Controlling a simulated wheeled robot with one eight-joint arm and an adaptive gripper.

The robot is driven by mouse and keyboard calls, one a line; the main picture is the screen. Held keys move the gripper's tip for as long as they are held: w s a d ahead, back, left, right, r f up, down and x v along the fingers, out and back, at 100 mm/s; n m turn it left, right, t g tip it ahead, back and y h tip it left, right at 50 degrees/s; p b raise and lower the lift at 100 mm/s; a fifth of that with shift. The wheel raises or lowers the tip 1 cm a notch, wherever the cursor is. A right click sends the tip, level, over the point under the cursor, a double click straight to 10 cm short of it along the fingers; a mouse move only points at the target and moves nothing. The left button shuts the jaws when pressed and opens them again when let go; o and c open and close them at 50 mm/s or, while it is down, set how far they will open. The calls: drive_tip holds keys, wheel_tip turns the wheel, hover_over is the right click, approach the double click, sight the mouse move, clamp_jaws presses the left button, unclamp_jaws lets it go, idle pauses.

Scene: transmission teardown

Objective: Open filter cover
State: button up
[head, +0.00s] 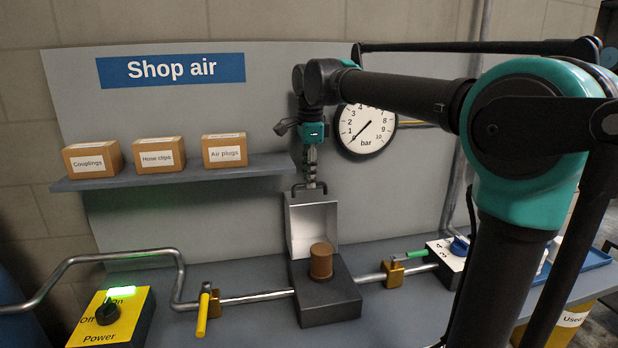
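The filter box (328,302) is a dark block on the bench, with a brown cylindrical filter (321,261) standing upright in its top. The filter cover (314,228) stands raised at the back of the box, its pale inner side facing the camera. A dark bar handle (296,187) is at the cover's upper edge. My gripper (312,183) points down from above, its fingertips at the handle. The fingers look close together, but the view is too small to show whether they are shut on the bar.
A pipe with a yellow-handled valve (203,312) lies left of the box, and a green-handled valve (396,268) right. A yellow power switch box (110,318) is front left. A shelf (180,175) with cartons and a pressure gauge (367,130) are behind.

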drive_tip(key=shift+f, duration=0.35)
drive_tip(key=shift+c, duration=0.4)
clamp_jaws()
